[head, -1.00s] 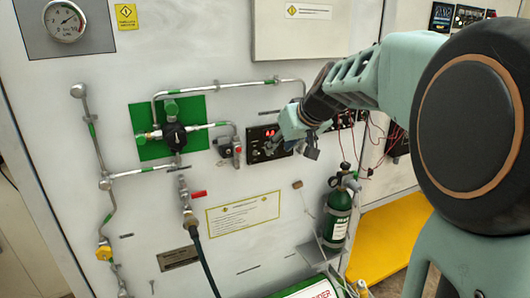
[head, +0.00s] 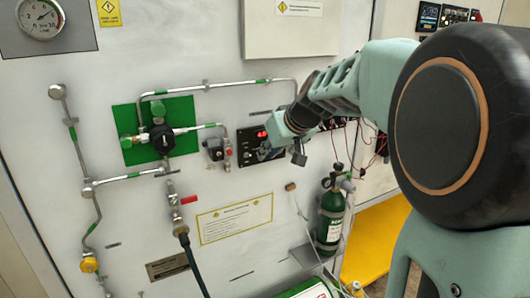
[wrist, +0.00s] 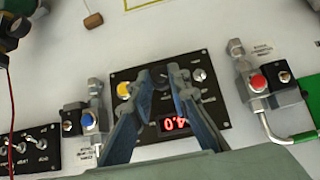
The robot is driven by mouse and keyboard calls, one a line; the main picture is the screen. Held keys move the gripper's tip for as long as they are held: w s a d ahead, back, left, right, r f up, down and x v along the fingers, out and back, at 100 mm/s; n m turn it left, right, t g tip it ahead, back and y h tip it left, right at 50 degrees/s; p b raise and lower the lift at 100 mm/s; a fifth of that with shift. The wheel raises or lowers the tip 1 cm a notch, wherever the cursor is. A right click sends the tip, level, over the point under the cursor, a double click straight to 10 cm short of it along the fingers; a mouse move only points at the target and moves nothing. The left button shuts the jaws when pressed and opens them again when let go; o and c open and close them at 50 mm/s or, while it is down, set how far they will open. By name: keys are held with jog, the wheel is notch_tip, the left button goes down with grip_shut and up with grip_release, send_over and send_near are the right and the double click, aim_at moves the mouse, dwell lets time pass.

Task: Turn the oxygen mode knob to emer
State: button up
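The black oxygen panel (head: 246,151) with a lit red display is on the white wall in the head view. In the wrist view the panel (wrist: 216,112) appears upside down, with the red display (wrist: 174,123) reading about 4.0. It carries a yellow knob (wrist: 124,90), a dark knob (wrist: 160,83) and a grey knob (wrist: 199,75). My gripper (wrist: 162,76) is open in front of the panel, one finger on each side of the dark knob. Contact with the knob cannot be told. Its labels are too small to read. In the head view my wrist hides part of the panel.
Pipes and a valve on a green plate (head: 128,153) lie left of the panel. A green oxygen cylinder (head: 331,222) stands at lower right. Fittings with a blue button (wrist: 88,122) and a red button (wrist: 258,82) flank the panel closely.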

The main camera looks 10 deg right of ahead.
jog(key=shift+d+f+b, duration=0.1)
jog(key=shift+b, duration=0.25)
grip_shut()
jog(key=m+y+b, duration=0.1)
jog(key=y, duration=0.1)
jog(key=d+m+g+y+b, duration=0.1)
jog(key=m+y+b, duration=0.1)
jog(key=y, duration=0.1)
jog(key=m+y+b, duration=0.1)
jog(key=y+b, duration=0.1)
jog(key=y, duration=0.1)
jog(key=shift+w+d+f+m, duration=0.2)
jog(key=shift+w+f+m, duration=0.1)
jog(key=shift+f, duration=0.1)
jog(key=m+t+y+b, duration=0.1)
jog(key=m+y+b, duration=0.1)
jog(key=m+y, duration=0.1)
jog(key=f+m+t+y+b, duration=0.1)
jog(key=m+y+b, duration=0.1)
jog(key=m+y, duration=0.2)
jog(key=shift+f+b, duration=0.2)
jog(key=shift+b, duration=0.15)
jog(key=shift+m+t+y, duration=0.3)
jog(key=shift+m, duration=0.1)
jog(key=o, duration=0.9)
grip_release()
